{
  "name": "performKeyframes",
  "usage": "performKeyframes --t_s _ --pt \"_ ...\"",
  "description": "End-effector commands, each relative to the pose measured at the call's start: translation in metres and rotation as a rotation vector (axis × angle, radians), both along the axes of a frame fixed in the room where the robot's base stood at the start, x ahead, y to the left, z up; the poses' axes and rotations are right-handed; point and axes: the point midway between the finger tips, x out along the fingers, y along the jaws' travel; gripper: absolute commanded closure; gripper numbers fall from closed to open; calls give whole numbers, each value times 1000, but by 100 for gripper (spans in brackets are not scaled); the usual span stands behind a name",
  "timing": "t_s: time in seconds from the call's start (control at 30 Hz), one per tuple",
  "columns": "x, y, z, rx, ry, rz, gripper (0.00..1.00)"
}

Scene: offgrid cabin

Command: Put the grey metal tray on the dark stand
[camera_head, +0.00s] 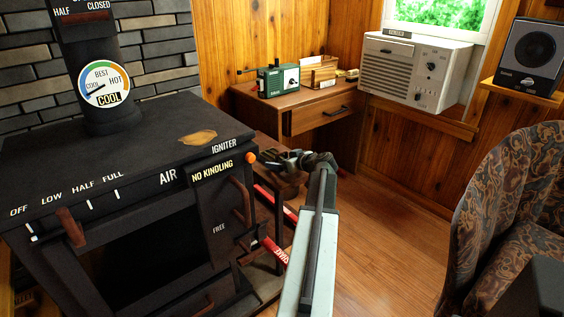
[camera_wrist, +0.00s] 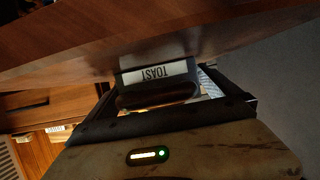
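My gripper (camera_head: 290,158) is beside the right end of the black stove, low in front of the wooden desk. In the wrist view its two dark fingers look spread apart, with a grey piece (camera_wrist: 156,88) carrying a white "TOAST" label and a dark slot between or just beyond them. I cannot tell whether this is the grey metal tray, and I see no clear grip on it. No whole tray and no clear dark stand can be made out in the head view.
The black stove (camera_head: 130,145) fills the left. The wooden desk (camera_head: 300,108) holds a green device (camera_head: 277,80) and a wooden letter holder (camera_head: 319,72). A patterned armchair (camera_head: 510,215) stands at right. Wooden floor (camera_head: 390,240) between is clear. Red-labelled items (camera_head: 273,248) lie beside the stove.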

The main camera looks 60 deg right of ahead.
Motion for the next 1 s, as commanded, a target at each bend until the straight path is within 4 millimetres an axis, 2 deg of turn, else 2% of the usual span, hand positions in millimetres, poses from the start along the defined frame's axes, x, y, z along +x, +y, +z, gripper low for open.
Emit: performKeyframes --t_s 0.13,0.23,0.5,0.7,1.0 --pt "0 0 3 0 0 0 0" --pt "-11 5 9 1 0 -1 0" --pt "-69 25 37 1 0 -3 0" --pt "-98 34 47 0 -1 0 0" --pt "-104 36 47 1 0 2 0"
